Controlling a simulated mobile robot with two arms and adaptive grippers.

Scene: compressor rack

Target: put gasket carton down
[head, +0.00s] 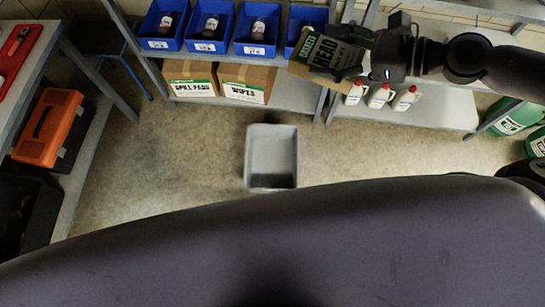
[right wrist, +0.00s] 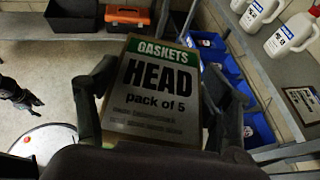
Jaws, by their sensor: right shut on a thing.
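The gasket carton (head: 322,52), with a green band and a dark label reading "HEAD", is in my right gripper (head: 362,48) in the head view. It is held tilted in front of the shelf rack and partly covers the fourth blue bin. In the right wrist view the carton (right wrist: 155,95) sits between the two fingers, its "GASKETS HEAD pack of 5" face towards the camera. The fingers are shut on its sides. A dark claw-like part at the left edge of the right wrist view looks like my left gripper (right wrist: 18,93); its jaws are unclear.
Blue bins (head: 207,27) line the upper shelf, several with bottles. A grey tub (head: 271,127) is on the floor. An orange toolbox (head: 48,125) is at left.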

